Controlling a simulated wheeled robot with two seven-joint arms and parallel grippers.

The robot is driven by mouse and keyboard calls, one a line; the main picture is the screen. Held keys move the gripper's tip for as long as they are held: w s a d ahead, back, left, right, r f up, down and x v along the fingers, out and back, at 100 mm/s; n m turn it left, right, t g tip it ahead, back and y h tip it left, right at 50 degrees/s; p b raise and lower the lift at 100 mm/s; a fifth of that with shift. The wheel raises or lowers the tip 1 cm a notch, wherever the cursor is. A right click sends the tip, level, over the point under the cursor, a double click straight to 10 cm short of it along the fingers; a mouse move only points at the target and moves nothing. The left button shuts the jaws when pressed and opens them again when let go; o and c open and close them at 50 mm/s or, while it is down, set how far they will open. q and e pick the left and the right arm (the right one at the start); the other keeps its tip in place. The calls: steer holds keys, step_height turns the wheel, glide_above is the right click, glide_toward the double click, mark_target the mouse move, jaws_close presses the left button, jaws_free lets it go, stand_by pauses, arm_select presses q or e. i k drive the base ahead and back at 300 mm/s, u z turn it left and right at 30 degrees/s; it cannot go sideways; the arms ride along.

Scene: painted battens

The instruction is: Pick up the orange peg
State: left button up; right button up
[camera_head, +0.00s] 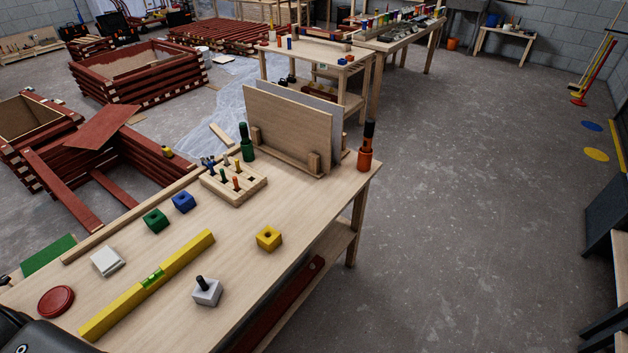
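A pale wooden peg block (248,192) sits on the workbench (330,207) and holds several small upright pegs. One peg at its back right (238,166) looks orange or yellow, and another at the back (226,158) looks pinkish orange; they are too small to tell which is the orange peg. A red peg (236,183) and a green peg (223,175) stand nearer the front. Neither of my grippers is in view. A dark rounded part, perhaps of my arm, shows at the bottom left corner.
Upright panels in a wooden rack (290,127) stand behind the block, with a green bottle-like tool (246,145) and an orange black-topped one (365,158) beside them.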

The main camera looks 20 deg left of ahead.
mark_target(234, 179)
steer(key=z, duration=0.7)
steer(key=i, duration=3.15)
steer(key=u, duration=3.25)
steer(key=i, duration=0.45)
steer(key=u, duration=0.1)
